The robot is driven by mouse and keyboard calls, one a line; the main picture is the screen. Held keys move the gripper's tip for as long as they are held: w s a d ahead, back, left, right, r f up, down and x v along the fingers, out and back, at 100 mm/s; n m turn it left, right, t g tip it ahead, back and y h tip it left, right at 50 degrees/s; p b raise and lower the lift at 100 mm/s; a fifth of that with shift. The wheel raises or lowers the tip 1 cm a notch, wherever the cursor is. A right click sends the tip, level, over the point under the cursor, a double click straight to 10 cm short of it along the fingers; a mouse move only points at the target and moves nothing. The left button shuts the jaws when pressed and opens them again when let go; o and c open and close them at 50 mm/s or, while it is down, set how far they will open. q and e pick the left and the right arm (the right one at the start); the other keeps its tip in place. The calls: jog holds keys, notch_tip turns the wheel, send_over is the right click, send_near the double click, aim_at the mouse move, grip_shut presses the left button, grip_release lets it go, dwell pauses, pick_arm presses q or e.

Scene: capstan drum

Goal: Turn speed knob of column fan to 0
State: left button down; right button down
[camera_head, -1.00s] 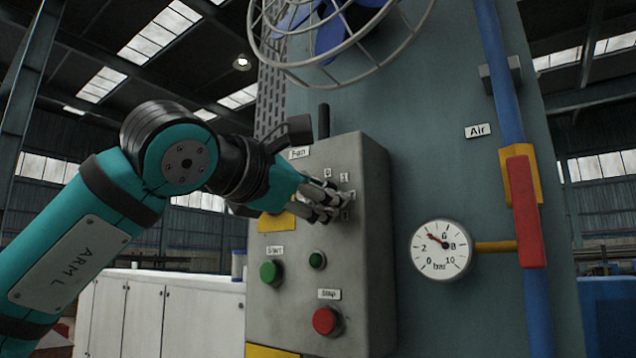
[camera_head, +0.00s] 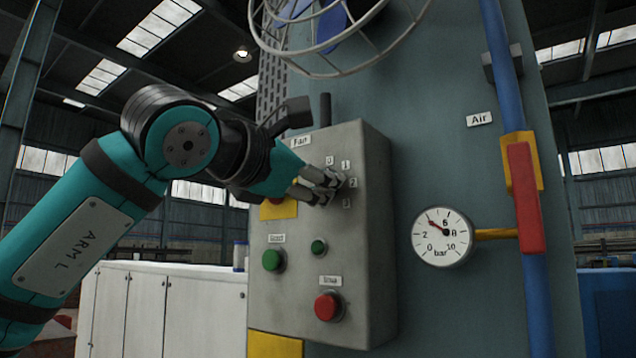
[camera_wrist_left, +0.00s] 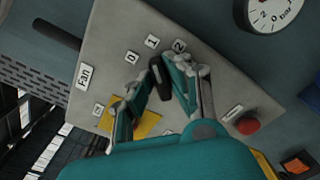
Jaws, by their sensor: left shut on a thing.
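The fan speed knob (camera_wrist_left: 159,78) is a black, elongated handle on the grey control box (camera_head: 350,265). In the left wrist view it sits between the two fingers of my left gripper (camera_wrist_left: 158,88), and its upper end points towards the 1 label (camera_wrist_left: 151,41). The 0 label (camera_wrist_left: 132,57) lies to the left and the 2 label (camera_wrist_left: 179,45) to the right. In the head view my left gripper (camera_head: 324,187) is shut on the knob, and its fingers hide it. My right gripper is not in view.
Below the knob are a green button (camera_head: 272,260), a small green lamp (camera_head: 318,247) and a red button (camera_head: 327,306). A pressure gauge (camera_head: 441,237) and a blue pipe (camera_head: 538,300) with a red lever (camera_head: 526,200) stand to the right. The caged fan (camera_head: 335,30) is above.

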pick_arm(q)
jog(key=shift+a+r+n+b, duration=0.1)
jog(key=shift+n+b, duration=1.25)
jog(key=shift+n, duration=0.7)
jog(key=shift+a+r+n+b, duration=0.1)
jog(key=shift+n+b, duration=1.25)
jog(key=shift+n, duration=0.7)
jog(key=c, duration=1.5)
grip_release()
jog(key=shift+w, duration=0.1)
jog(key=shift+o, duration=1.1)
jog(key=shift+w+d, duration=0.1)
jog(key=shift+d, duration=0.05)
jog(key=v, duration=1.2)
jog(key=shift+f, duration=0.1)
